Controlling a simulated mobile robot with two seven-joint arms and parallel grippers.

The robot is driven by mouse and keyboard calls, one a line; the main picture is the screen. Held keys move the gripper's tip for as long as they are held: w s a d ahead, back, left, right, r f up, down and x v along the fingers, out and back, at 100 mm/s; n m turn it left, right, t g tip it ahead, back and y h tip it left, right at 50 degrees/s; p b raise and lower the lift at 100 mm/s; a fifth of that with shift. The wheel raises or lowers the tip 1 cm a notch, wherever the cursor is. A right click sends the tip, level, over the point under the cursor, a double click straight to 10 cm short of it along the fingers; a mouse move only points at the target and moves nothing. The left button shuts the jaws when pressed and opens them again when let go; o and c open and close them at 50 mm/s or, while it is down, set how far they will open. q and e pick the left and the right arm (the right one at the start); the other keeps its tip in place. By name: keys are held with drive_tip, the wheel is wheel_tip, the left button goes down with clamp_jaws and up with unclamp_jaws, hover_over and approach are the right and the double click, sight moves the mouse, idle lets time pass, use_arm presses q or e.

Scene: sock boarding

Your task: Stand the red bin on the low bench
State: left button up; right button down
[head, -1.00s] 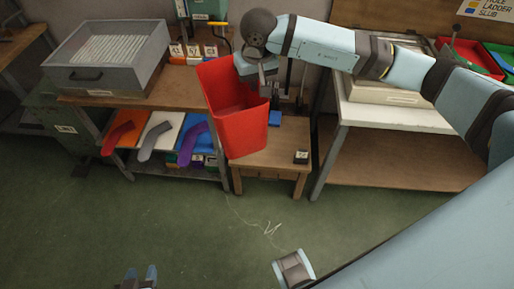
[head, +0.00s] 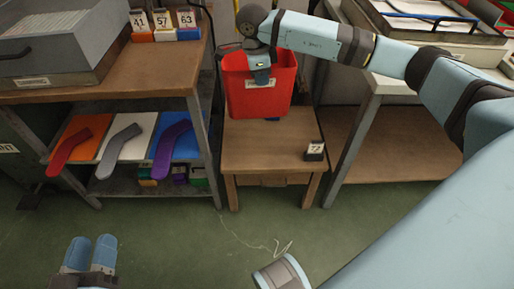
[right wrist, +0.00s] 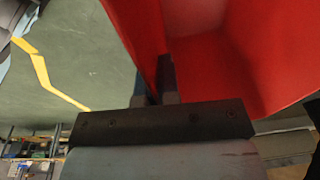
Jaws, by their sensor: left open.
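The red bin (head: 270,98) is upright at the back of the low wooden bench (head: 262,150). Its base is at the bench top, but I cannot tell whether it fully rests there. My right gripper (head: 261,76) is shut on the bin's front wall at the rim. In the right wrist view the red bin (right wrist: 255,55) fills the upper right, with its wall between the fingers of my right gripper (right wrist: 160,85). My left gripper (head: 90,255) is open and empty, low over the floor at the lower left.
A pale-topped table (head: 388,85) is on the right.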

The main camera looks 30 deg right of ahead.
sight(261, 117)
drive_tip(key=shift+w+d+f+m, duration=0.2)
drive_tip(key=shift+f+m, duration=0.2)
drive_tip(key=shift+f, duration=0.1)
wheel_tip(261, 117, down, 12)
drive_tip(key=b, duration=0.4)
drive_tip(key=shift+r+b, duration=0.2)
drive_tip(key=shift+b, duration=0.1)
wheel_tip(261, 117, down, 3)
drive_tip(key=shift+b, duration=0.5)
drive_tip(key=shift+f, duration=0.45)
use_arm(q)
drive_tip(key=f+m, duration=0.1)
drive_tip(key=w+f+m+b, duration=0.1)
drive_tip(key=f, duration=0.1)
drive_tip(key=w+f+m, duration=0.1)
drive_tip(key=f, duration=0.1)
drive_tip(key=shift+a+g+h+b, duration=0.3)
drive_tip(key=shift+g+b, duration=0.1)
use_arm(e)
wheel_tip(261, 117, down, 4)
drive_tip(key=shift+f, duration=0.1)
use_arm(q)
drive_tip(key=shift+f, duration=0.1)
